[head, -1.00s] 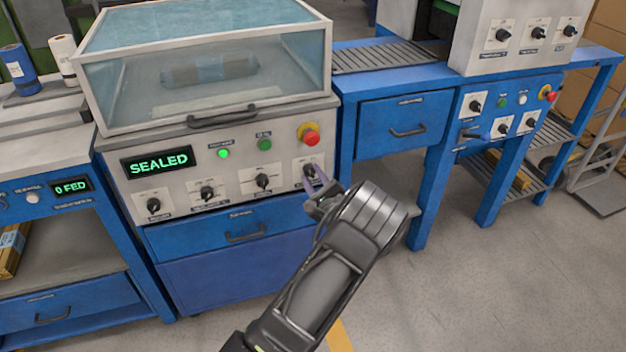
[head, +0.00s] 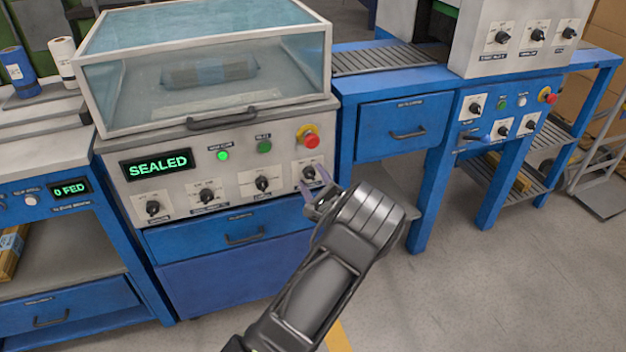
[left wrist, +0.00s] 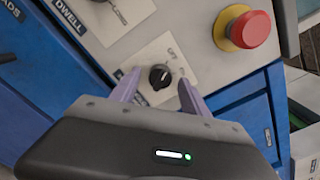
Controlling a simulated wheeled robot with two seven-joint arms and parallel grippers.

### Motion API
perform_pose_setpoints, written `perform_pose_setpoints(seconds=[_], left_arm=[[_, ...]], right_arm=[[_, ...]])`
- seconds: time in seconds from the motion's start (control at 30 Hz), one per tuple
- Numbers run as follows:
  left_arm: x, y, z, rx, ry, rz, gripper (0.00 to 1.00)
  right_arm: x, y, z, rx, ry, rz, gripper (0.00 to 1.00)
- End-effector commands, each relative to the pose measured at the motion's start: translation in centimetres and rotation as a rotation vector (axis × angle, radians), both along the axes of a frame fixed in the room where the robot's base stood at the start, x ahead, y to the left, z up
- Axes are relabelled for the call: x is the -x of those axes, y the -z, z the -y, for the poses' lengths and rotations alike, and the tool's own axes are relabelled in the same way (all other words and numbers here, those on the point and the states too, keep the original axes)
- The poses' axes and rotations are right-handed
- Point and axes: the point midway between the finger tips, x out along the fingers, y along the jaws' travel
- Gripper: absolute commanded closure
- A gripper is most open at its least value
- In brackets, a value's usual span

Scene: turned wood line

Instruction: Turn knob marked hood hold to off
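The rightmost small black knob (head: 309,173) sits on a white plate on the sealing machine's front panel, under the red button. In the left wrist view the same knob (left wrist: 160,77) shows on its plate, with small position words too blurred to read surely. I cannot read its name label, so I cannot confirm it says hood hold. My left gripper (head: 313,183) is at this knob. In the left wrist view its purple fingers (left wrist: 159,91) are spread apart, one on each side below the knob, with gaps to it. My right gripper is not in view.
A red stop button (head: 311,141) with a yellow collar is just above the knob. Other knobs (head: 262,184) line the panel to the left. A green display (head: 158,164) reads SEALED. A clear hood (head: 210,75) is down over a package. A blue drawer (head: 402,128) is at right.

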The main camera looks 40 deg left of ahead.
Motion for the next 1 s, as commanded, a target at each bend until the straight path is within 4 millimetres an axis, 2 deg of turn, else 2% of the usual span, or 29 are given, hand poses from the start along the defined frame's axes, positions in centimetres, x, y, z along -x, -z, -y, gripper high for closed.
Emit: perform_pose_setpoints(seconds=[0.27, 0.37, 0.73, 1.0], left_arm=[[0.2, 0.0, 0.3, -0.001, 0.000, -0.001, 0.46], [0.7, 0.0, 1.0, 0.001, 0.001, 0.000, 0.46], [3.9, 0.0, 5.7, 0.001, 0.001, -0.001, 0.46], [4.5, 0.0, 6.4, 0.000, 0.000, 0.000, 0.46]], right_arm=[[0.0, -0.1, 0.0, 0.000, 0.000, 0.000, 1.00], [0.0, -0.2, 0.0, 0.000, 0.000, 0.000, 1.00], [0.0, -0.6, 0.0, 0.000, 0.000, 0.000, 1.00], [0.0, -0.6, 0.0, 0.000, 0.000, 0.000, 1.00]])
